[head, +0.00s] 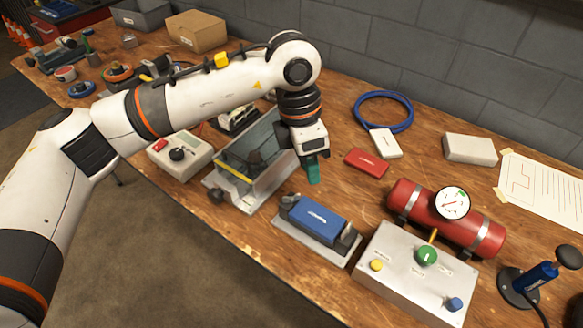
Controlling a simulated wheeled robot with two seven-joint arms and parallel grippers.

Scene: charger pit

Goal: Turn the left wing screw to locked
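A metal case with a clear, slanted cover (250,150) and a yellow strip stands in the middle of the bench. A small dark knob (216,196) sits at its front left corner. It may be the left wing screw, but its shape and its setting are too small to tell. My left gripper (314,173) points down with teal fingertips, just right of the case and above the bench. It looks apart from the knob. Its fingers overlap from this side, so the gap between them is hidden. My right gripper is out of view.
A blue pack (320,219) in a dark cradle lies in front of my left gripper. A control box (400,280) and a red cylinder with a gauge (440,215) stand to the right. A grey box with a dark knob (181,154) stands left of the case.

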